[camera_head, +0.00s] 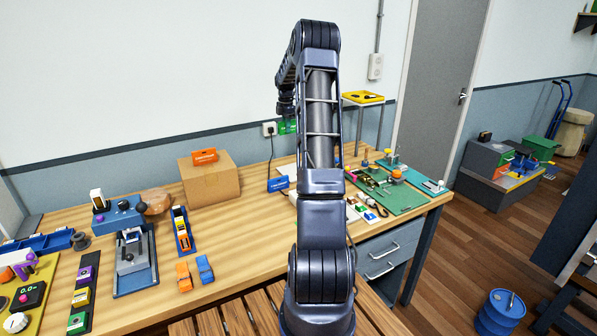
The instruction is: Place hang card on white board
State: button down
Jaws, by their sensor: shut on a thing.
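My gripper (286,112) hangs at the end of my arm, left of the arm's upright part, in front of the lower wall. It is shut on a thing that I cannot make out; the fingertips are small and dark. A small green piece (287,127) shows just below it, partly behind my arm; I cannot tell whether it is held or stands behind. I cannot pick out a hang card for certain.
A green mat (395,194) with parts lies right of my arm. Bare wood lies at front centre.

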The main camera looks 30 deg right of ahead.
jog(key=s+d, duration=0.2)
jog(key=d, duration=0.2)
jog(key=f, duration=1.9)
jog(key=shift+s+d+f, duration=0.15)
jog(key=shift+d+f, duration=0.1)
jog(key=shift+f, duration=0.1)
jog(key=shift+f, duration=0.1)
jog(key=c, duration=1.4)
grip_release()
jog(key=shift+o, duration=0.3)
